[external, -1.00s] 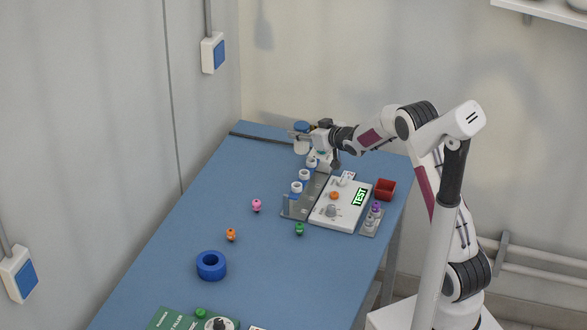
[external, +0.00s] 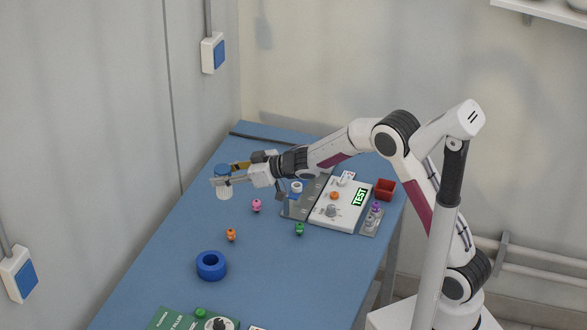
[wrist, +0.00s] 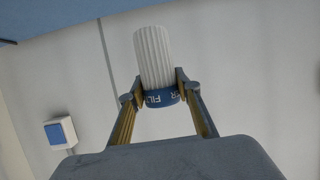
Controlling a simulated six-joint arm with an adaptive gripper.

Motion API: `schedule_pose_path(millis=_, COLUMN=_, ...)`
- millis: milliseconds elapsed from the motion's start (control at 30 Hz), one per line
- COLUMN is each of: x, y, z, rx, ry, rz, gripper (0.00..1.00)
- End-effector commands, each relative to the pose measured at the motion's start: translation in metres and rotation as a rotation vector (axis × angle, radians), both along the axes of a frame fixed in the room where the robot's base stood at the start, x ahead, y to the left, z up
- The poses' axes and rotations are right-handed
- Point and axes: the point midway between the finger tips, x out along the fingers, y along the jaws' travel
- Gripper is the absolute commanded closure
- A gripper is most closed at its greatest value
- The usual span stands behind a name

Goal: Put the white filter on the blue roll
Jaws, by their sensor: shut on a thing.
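The white filter (wrist: 153,58) is a ribbed white cylinder with a blue lettered end (wrist: 160,97). In the wrist view, both fingers of my gripper (wrist: 154,92) close on that blue end. In the external view, the filter (external: 222,190) hangs upright from my gripper (external: 225,173), blue end up, above the table. The blue roll (external: 211,265) is a thick ring lying flat on the table with its hole facing up. It is nearer the camera than the filter and apart from it.
A pink piece (external: 256,205), an orange piece (external: 231,235) and a green piece (external: 299,229) stand on the blue table. A red box (external: 385,189) is at the right.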

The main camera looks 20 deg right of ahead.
Motion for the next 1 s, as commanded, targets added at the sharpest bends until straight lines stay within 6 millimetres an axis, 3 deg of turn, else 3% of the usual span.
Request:
schedule_pose_path(millis=100, x=-0.029, y=0.033, z=0.003, rx=0.000, ry=-0.002, rz=0.077, gripper=0.91)
schedule_pose_path(millis=300, x=-0.078, y=0.076, z=0.005, rx=0.000, ry=-0.001, rz=0.203, gripper=0.91)
schedule_pose_path(millis=500, x=-0.117, y=0.098, z=0.001, rx=-0.001, ry=0.001, rz=0.302, gripper=0.91)
schedule_pose_path(millis=667, x=-0.132, y=0.101, z=-0.004, rx=0.000, ry=-0.001, rz=0.341, gripper=0.91)
schedule_pose_path(millis=1000, x=-0.130, y=0.100, z=-0.004, rx=-0.001, ry=-0.002, rz=0.333, gripper=0.91)
